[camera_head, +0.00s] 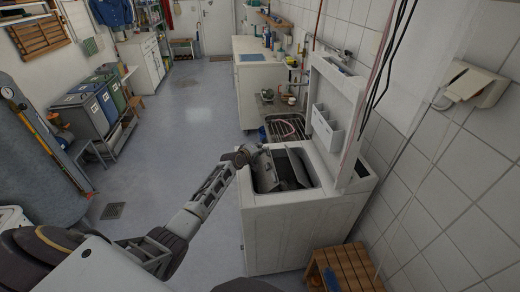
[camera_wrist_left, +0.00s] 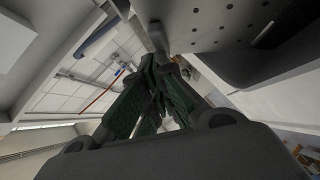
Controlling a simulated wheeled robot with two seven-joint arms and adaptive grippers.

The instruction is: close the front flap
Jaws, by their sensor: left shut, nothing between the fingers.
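A white top-loading washing machine (camera_head: 290,232) stands at right of centre with its lid (camera_head: 335,92) raised toward the wall. Inside its top opening is the drum, with a grey metal flap (camera_head: 267,172) on the near-left side, which appears tilted up, and a dark gap beside it. My left gripper (camera_head: 241,156) is at the left rim of the opening, close to that flap. Its fingers (camera_wrist_left: 158,90) are shut and empty in the left wrist view, just below a perforated metal panel (camera_wrist_left: 225,22). I cannot tell whether they touch it. My right gripper is not in view.
A wooden stool (camera_head: 345,268) stands by the machine's near side. A sink rack (camera_head: 286,127) and a white counter (camera_head: 262,82) are beyond it. Bins (camera_head: 85,112) line the left side. The floor (camera_head: 180,130) between is clear.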

